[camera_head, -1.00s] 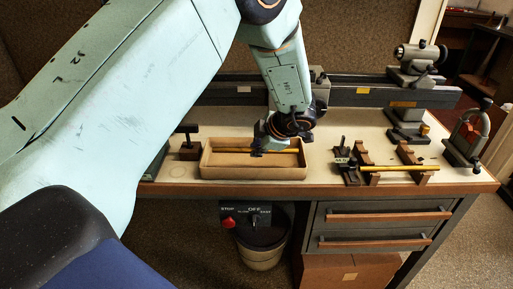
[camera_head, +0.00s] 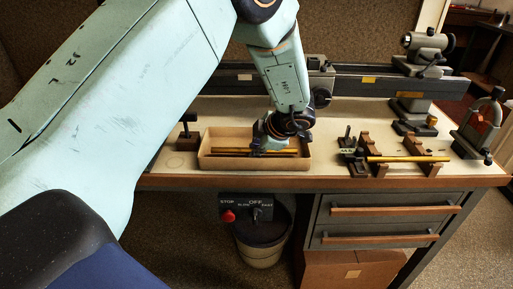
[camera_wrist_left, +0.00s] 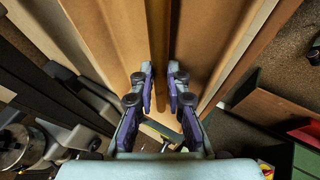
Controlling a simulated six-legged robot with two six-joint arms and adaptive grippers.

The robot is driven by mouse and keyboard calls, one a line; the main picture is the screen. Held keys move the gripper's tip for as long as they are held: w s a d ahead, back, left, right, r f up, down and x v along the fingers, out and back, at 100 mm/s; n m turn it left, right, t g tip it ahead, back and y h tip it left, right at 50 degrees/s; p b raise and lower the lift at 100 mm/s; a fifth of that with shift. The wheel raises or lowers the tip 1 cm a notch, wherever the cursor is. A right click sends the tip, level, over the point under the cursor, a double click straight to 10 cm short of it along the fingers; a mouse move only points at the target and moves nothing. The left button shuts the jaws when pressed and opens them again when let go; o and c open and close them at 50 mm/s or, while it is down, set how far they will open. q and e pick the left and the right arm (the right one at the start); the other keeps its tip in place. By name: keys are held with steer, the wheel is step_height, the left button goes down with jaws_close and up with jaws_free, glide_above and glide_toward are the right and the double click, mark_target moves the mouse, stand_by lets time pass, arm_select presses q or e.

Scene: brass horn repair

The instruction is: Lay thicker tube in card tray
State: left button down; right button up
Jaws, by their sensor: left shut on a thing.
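The card tray (camera_head: 206,163) is a shallow open tan box on the bench, left of centre in the head view. My left gripper (camera_head: 262,149) is down inside it, shut on a brass tube (camera_head: 287,151) that lies lengthwise along the tray. In the left wrist view the gripper (camera_wrist_left: 160,92) has its fingers on either side of the tube (camera_wrist_left: 159,45), between the tray walls. I cannot tell whether the tube touches the tray floor. Another brass tube (camera_head: 408,159) rests across wooden supports to the right. My right gripper is not in view.
A small dark stand (camera_head: 188,140) is close left of the tray. A long dark rail (camera_head: 350,88) with fittings runs along the bench back. A grey clamp (camera_head: 480,125) stands at the right end. Bench space is clear between tray and supports.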

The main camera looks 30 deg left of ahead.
arm_select(q)
steer(key=shift+s+d, duration=0.1)
steer(key=shift+d, duration=0.15)
steer(key=shift+a+f, duration=0.25)
steer(key=c, duration=1.7)
jaws_free()
steer(key=shift+f, duration=0.1)
steer(key=shift+c, duration=0.2)
steer(key=o, duration=0.4)
steer(key=shift+d, duration=0.15)
steer(key=shift+o, duration=0.4)
steer(key=shift+s, duration=0.1)
steer(key=shift+c, duration=0.2)
